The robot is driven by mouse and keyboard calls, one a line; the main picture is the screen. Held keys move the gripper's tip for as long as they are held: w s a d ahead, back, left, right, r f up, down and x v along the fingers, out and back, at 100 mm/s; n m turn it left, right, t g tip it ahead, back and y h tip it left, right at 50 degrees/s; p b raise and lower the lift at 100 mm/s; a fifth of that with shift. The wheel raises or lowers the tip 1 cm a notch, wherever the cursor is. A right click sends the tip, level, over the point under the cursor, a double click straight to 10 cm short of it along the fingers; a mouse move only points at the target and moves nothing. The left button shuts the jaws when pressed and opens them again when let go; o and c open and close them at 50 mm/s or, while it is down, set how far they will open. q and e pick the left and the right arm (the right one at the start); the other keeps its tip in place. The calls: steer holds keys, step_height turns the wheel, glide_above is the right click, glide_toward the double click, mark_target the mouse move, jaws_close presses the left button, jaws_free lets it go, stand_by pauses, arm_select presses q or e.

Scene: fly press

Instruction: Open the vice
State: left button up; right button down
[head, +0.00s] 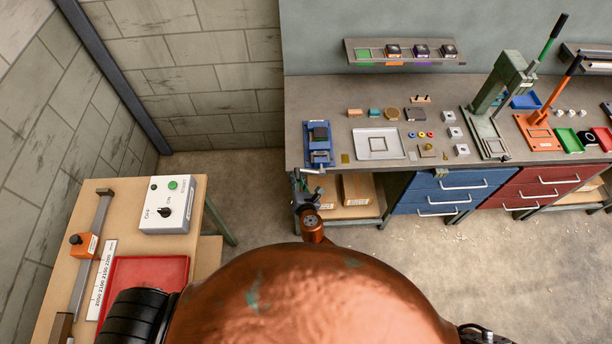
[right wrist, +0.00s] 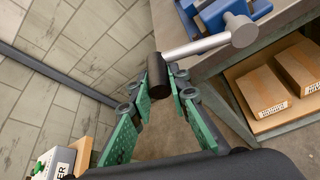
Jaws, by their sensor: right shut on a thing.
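The blue vice (head: 319,152) stands on the left end of the grey workbench, near its front edge. Its blue body also shows at the top of the right wrist view (right wrist: 212,12). A silver handle bar (right wrist: 195,47) sticks out from the vice's front, with a round silver hub (right wrist: 241,30) and a black grip (right wrist: 158,76) at its free end. My right gripper (right wrist: 160,88), with green pads, is shut on the black grip, one finger on each side. In the head view my right gripper (head: 301,178) is small and partly hidden by my arm. My left gripper is not seen.
The workbench (head: 330,110) holds a white tray (head: 378,144), small parts and a green press (head: 490,105). Cardboard boxes (head: 358,190) lie on a shelf below the vice. A wooden table (head: 120,195) with a switch box (head: 167,204) stands at the left. A wall is close behind.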

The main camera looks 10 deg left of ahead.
steer(key=shift+w, duration=0.15)
stand_by(0.4)
steer(key=c, duration=1.9)
jaws_free()
steer(key=shift+w+a+f, duration=0.1)
steer(key=shift+f, duration=0.05)
steer(key=shift+o, duration=0.4)
steer(key=v, duration=1.2)
